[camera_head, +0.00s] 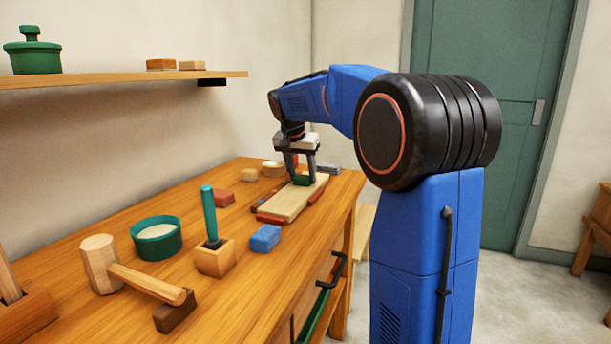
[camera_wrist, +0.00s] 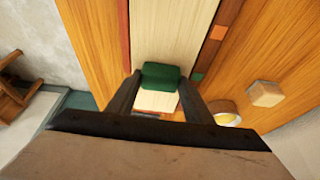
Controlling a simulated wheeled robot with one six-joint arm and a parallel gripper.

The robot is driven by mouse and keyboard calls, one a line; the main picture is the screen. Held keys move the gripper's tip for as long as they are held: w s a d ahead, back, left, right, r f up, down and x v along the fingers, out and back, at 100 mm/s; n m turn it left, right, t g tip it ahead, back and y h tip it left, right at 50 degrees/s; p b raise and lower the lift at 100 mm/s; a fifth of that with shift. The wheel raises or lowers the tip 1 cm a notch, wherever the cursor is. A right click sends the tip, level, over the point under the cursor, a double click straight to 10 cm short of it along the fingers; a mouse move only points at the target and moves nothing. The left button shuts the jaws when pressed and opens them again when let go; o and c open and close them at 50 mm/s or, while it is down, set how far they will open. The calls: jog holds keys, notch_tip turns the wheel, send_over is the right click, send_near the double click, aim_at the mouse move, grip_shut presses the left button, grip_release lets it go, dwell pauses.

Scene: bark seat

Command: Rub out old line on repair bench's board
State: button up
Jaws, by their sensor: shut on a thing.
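The pale wooden board (camera_head: 284,208) lies flat on the wooden repair bench (camera_head: 234,290), with dark red strips along its sides; it also shows in the wrist view (camera_wrist: 170,30). My gripper (camera_head: 302,178) is over the board's far part, shut on a small green block (camera_wrist: 161,76). The block's underside is at or very close to the board; I cannot tell if it touches. No line stands out on the board's visible surface. The part under the block and fingers is hidden.
A mallet (camera_head: 101,264) lies at the front left. A shelf (camera_head: 125,78) hangs above the bench.

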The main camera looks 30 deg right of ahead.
jog(key=shift+w+a, duration=0.45)
jog(key=shift+w, duration=0.15)
jog(key=shift+s+d, duration=0.9)
jog(key=shift+s, duration=0.3)
jog(key=shift+w+a+f, duration=0.1)
jog(key=shift+w+a, duration=0.2)
jog(key=shift+w, duration=0.1)
jog(key=shift+w+a, duration=0.6)
jog(key=shift+w, duration=0.2)
jog(key=shift+s+d, duration=0.95)
jog(key=shift+s, duration=0.25)
jog(key=shift+r, duration=3.1)
